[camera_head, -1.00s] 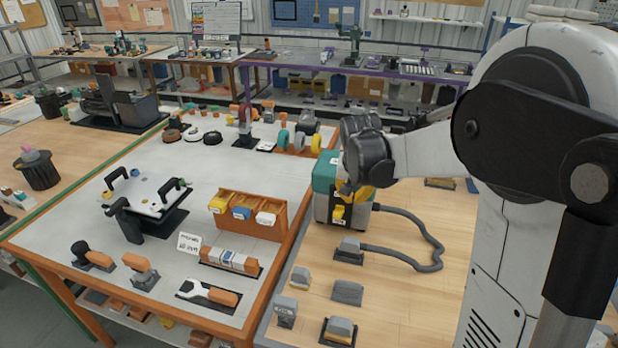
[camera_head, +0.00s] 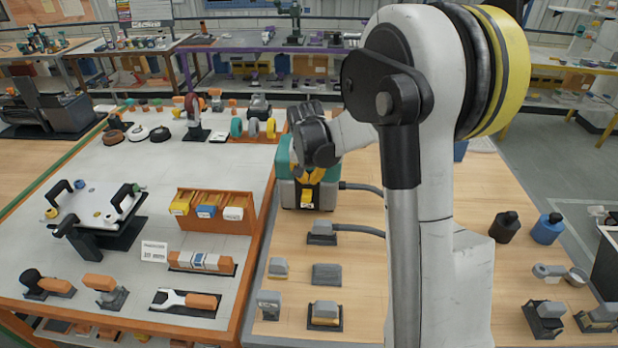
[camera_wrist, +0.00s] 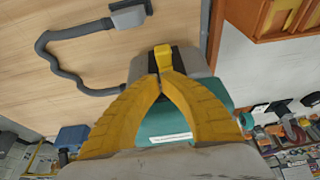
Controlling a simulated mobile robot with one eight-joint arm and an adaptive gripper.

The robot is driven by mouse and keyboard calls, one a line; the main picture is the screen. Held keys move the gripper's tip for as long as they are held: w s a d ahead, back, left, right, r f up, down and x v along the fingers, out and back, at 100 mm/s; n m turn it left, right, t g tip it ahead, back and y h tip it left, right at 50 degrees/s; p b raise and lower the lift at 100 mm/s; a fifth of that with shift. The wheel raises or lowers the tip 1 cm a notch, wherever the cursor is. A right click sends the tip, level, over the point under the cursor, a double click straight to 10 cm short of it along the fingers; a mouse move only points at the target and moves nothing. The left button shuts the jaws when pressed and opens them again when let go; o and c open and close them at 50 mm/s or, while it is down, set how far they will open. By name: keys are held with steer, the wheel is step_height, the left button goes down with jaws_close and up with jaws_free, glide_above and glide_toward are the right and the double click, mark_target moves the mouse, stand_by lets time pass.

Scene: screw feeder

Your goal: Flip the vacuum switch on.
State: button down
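The vacuum (camera_head: 286,184) is a teal and grey box with a dark front panel, standing on the wooden bench. Its yellow switch (camera_head: 307,197) is on the front, with a white label below it. The switch also shows in the wrist view (camera_wrist: 162,56), just beyond my fingertips. My gripper (camera_head: 309,178) is over the vacuum, its yellow fingers pointing down toward the switch. In the wrist view my fingertips (camera_wrist: 160,80) come together and hold nothing. I cannot tell whether they touch the switch. The fingers hide part of the vacuum's top.
A grey hose (camera_wrist: 62,70) runs from the vacuum to a nozzle (camera_head: 322,233) on the bench. Several grey tools lie in front. An orange bin rack (camera_head: 236,227) stands on the table to the left. Dark and blue bottles (camera_head: 547,228) stand at the right.

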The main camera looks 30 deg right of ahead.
mark_target(308, 202)
steer(key=b+x, duration=0.1)
steer(key=x, duration=0.5)
steer(key=shift+s+a+f+t+h+b, duration=0.2)
steer(key=shift+t+h+b, duration=0.15)
steer(key=shift+t+b, duration=0.25)
steer(key=shift+s+a+f+t+h+b, duration=0.15)
steer(key=shift+t+h+b, duration=0.25)
steer(key=shift+b, duration=0.4)
steer(key=shift+s+b, duration=0.1)
steer(key=shift+b, duration=0.2)
steer(key=shift+s+a+f+t+h+b, duration=0.2)
steer(key=shift+t+h+b, duration=0.25)
steer(key=shift+t+b, duration=0.3)
steer(key=shift+s+a+f+t+h+b, duration=0.1)
steer(key=shift+s+f+t+h+b, duration=0.15)
steer(key=shift+t+h+b, duration=0.55)
steer(key=shift+s+a+f+y+b, duration=0.3)
steer(key=shift+f+b, duration=0.4)
steer(key=shift+b, duration=0.6)
stand_by(2.8)
